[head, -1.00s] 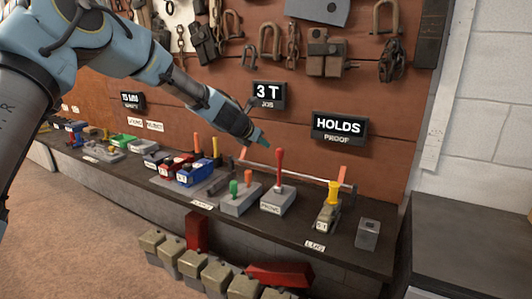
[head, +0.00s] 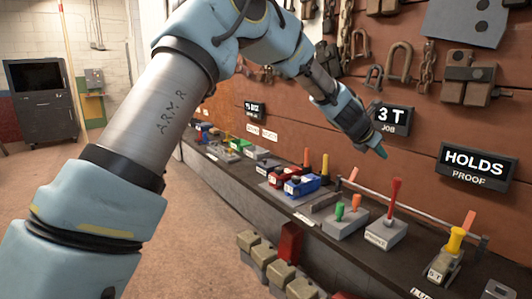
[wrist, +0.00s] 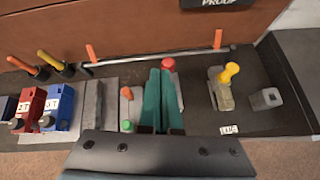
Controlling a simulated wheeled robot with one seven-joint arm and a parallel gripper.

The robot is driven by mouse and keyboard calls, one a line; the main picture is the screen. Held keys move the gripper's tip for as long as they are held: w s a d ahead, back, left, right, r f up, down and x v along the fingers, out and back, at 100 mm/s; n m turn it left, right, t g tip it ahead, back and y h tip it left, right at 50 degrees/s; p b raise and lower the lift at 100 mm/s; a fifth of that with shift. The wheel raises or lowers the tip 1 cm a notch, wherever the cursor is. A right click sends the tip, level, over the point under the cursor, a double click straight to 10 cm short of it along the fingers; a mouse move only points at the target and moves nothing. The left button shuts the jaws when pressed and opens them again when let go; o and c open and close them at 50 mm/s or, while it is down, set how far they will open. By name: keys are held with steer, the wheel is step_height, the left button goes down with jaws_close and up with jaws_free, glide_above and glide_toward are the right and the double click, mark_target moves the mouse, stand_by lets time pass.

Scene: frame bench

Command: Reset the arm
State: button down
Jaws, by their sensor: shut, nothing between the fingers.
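My arm reaches across the head view, with my gripper (head: 380,151) in the air above the bench and in front of the brown board. It is shut and empty; its two teal fingers (wrist: 161,100) lie close together in the wrist view. Below it is a grey block with a red-knobbed lever (head: 394,190), which the fingers partly cover in the wrist view. Left of that is a grey block with a green and an orange knob (head: 345,222). My gripper appears apart from both.
Red (head: 274,176) and blue (head: 301,186) blocks sit farther left on the dark bench. A yellow-knobbed device (head: 447,256) is at the right. A rail runs behind the levers. Signs read "3 T" (head: 391,118) and "HOLDS" (head: 476,165). Open floor (head: 190,230) lies in front; a dark cabinet (head: 43,100) stands far left.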

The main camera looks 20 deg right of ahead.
steer(key=shift+a, duration=0.1)
steer(key=w+a+f+m+y, duration=0.2)
steer(key=w+a+m, duration=0.1)
steer(key=a, duration=0.8)
steer(key=w+a+f+m+t+y, duration=0.1)
steer(key=w+a+m, duration=0.3)
steer(key=a, duration=0.6)
steer(key=w+a+f+m+y, duration=0.2)
steer(key=w+a+m, duration=0.1)
steer(key=a, duration=0.8)
steer(key=s+a+f+m+y, duration=0.1)
steer(key=s+a+m, duration=0.2)
steer(key=a, duration=0.8)
steer(key=s+a+f+m+g+y, duration=0.1)
steer(key=s+a, duration=0.4)
steer(key=a, duration=0.6)
steer(key=s+a+f+m+y, duration=0.2)
steer(key=s+a+m, duration=0.3)
steer(key=a, duration=0.6)
steer(key=shift+f+y, duration=0.3)
steer(key=shift+y, duration=0.4)
